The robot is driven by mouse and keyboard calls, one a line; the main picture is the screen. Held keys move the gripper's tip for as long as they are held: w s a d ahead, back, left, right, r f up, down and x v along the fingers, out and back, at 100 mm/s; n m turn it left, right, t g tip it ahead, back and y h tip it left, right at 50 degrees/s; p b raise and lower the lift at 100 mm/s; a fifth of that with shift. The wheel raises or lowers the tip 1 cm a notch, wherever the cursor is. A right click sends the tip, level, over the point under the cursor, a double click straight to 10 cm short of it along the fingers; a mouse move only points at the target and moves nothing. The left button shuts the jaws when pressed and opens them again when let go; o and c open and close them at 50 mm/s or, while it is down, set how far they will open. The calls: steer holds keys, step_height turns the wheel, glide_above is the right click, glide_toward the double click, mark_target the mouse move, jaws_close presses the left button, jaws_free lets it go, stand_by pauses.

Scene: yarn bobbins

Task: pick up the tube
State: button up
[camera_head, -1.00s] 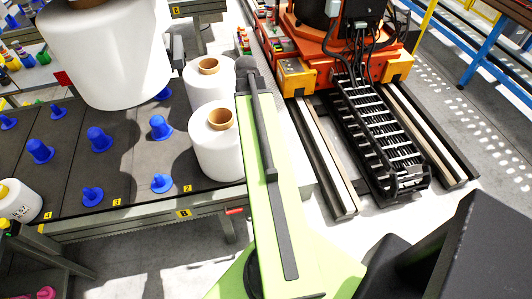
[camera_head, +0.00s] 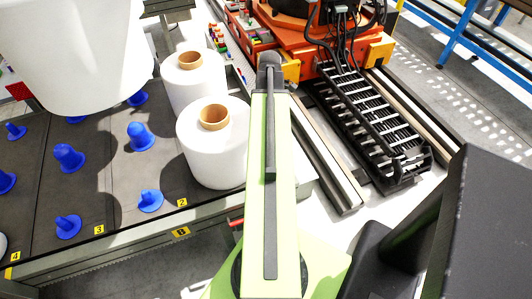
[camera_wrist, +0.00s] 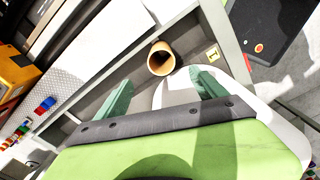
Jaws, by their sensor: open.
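A brown cardboard tube (camera_wrist: 160,58) shows its open end between and beyond my fingertips in the wrist view, with white yarn (camera_wrist: 178,95) below it. My gripper (camera_wrist: 163,86) is open, its two green fingers apart with nothing held between them. In the head view, two white bobbins stand at the table's right side. The nearer bobbin (camera_head: 214,155) has a brown tube (camera_head: 214,117) in its top, and the farther bobbin (camera_head: 195,85) has another (camera_head: 190,59). My green arm reaches past their right side; my fingers cannot be made out there.
The dark table (camera_head: 100,195) carries several blue pegs, one (camera_head: 68,157) among them. A large white bobbin (camera_head: 75,50) fills the upper left, close to the camera. An orange machine (camera_head: 310,45) and a black cable chain (camera_head: 370,130) stand on the right.

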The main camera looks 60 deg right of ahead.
step_height(320, 180, down, 15)
steer(key=b, duration=1.4)
steer(key=shift+a+f, duration=0.15)
steer(key=shift+s, duration=0.1)
steer(key=shift+c, duration=0.3)
jaws_close()
step_height(320, 180, up, 18)
steer(key=p, duration=1.8)
